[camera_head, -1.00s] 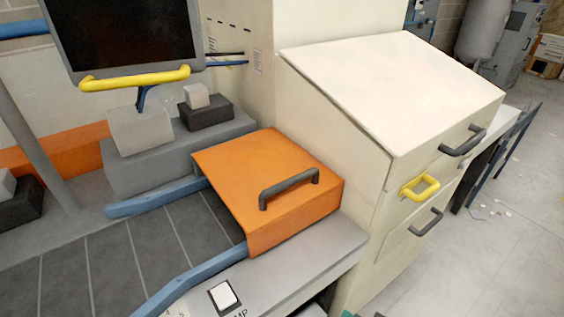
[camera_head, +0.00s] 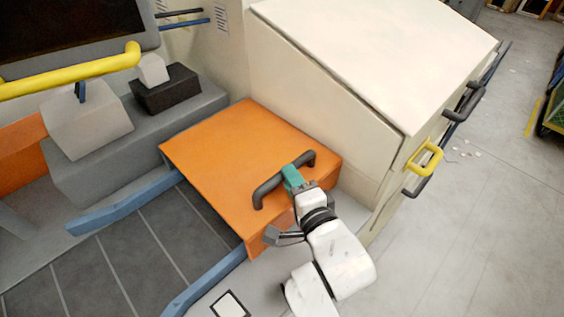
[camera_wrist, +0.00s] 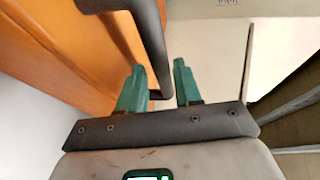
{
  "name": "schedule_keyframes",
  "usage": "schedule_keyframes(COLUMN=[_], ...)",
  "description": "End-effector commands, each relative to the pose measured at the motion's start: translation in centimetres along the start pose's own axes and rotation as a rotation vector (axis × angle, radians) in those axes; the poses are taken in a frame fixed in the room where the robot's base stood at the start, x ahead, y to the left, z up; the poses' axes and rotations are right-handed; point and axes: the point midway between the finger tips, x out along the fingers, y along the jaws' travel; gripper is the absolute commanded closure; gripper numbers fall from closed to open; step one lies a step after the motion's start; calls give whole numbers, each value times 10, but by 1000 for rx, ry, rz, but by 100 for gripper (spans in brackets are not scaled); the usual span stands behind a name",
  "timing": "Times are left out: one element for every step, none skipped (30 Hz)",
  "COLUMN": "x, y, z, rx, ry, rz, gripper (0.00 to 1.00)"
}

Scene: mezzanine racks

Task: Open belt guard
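The orange belt guard (camera_head: 235,140) is a box-shaped cover over the end of the dark conveyor belt, and it sits down on it. Its dark grey bar handle (camera_head: 268,192) stands on the top near the front edge. My gripper (camera_head: 292,177) is at the handle's right part in the head view. In the wrist view, my gripper (camera_wrist: 158,66) has its two green fingers apart. The handle (camera_wrist: 150,35) runs down between them near its end, closer to the left finger. A gap shows on the right. The orange guard (camera_wrist: 65,50) fills the left side.
A cream cabinet (camera_head: 340,60) with a sloping top stands right beside the guard, with a yellow handle (camera_head: 425,158) on its front. Blue rails (camera_head: 130,203) edge the belt. A screen with a yellow bar (camera_head: 75,70) is at upper left. Open floor (camera_head: 480,220) lies right.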

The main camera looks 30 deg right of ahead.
Motion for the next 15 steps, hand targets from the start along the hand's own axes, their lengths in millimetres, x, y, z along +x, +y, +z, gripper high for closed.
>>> schedule_keyframes(x=[10,15,22,27,31,36,40,43,46,49,50,53,54,55,55], y=[-2,-2,-2,-2,-1,-1,-1,-1,-1,0,0,0,0,0,0], z=[-1,-1,-1,-1,-1,-1,0,0,0,0,-1,-1,-1,0,0], rx=[-4,-4,-3,-3,-3,-4,-3,-3,-2,-1,-1,-2,-2,-2,-1], ry=[2,1,1,1,1,1,0,0,0,1,1,1,1,1,0], rz=[-1,0,0,0,0,-1,0,0,1,1,1,1,1,1,1], gripper=[66,66,66,66,66,66,66,66,66,66,66,66,66,66,66])
